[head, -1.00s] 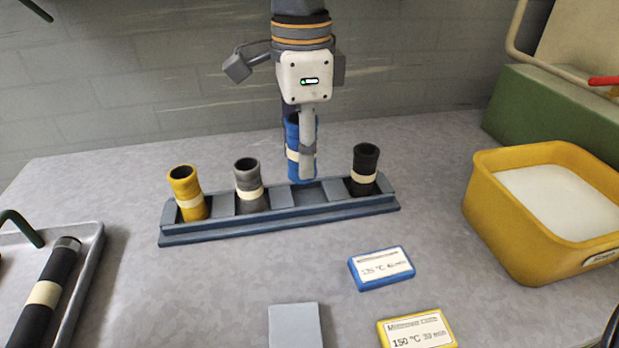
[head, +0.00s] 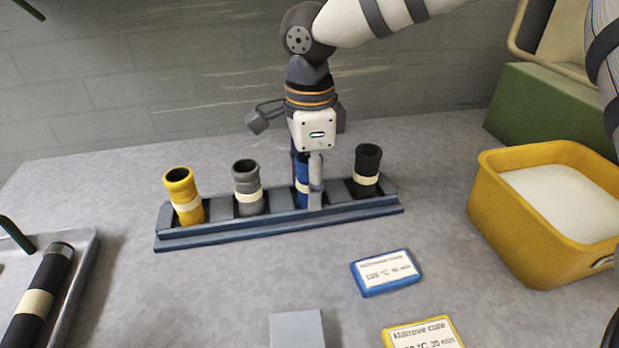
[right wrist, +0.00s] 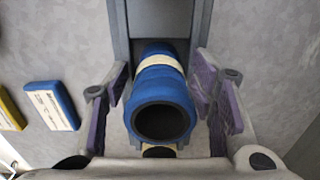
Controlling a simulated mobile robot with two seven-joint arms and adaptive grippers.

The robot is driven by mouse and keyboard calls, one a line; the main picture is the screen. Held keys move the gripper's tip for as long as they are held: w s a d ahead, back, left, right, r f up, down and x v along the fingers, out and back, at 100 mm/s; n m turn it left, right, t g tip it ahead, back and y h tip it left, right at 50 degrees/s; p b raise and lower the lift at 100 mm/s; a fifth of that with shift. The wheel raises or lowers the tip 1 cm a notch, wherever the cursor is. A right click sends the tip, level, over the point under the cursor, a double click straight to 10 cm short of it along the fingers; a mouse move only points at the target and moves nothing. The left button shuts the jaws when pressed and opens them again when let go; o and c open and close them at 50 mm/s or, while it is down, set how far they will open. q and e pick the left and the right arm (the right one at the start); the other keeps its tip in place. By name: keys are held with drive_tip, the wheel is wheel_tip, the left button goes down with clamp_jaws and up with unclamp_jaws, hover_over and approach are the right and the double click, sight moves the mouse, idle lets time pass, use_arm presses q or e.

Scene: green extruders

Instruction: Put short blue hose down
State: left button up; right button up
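The short blue hose (head: 301,182) stands upright in the third slot from the left of the blue-grey rack (head: 240,232), between the grey and black hoses. In the right wrist view the blue hose (right wrist: 160,100) shows its round open end and cream band. My right gripper (head: 309,192) is around it from above, partly hiding it in the head view. In the right wrist view its purple-padded fingers (right wrist: 163,72) stand on either side of the hose with narrow gaps, so it looks open. My left gripper is not in view.
Yellow (head: 184,194), grey (head: 247,188) and black (head: 367,171) hoses fill the other slots. A yellow bin (head: 520,235) of white material is right. Blue (head: 386,272) and yellow (head: 423,333) labels lie in front. A tray (head: 85,270) with a long black hose (head: 38,295) is left.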

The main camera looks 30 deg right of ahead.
wheel_tip(320, 180, up, 12)
drive_tip(key=shift+r, duration=0.2)
idle(0.4)
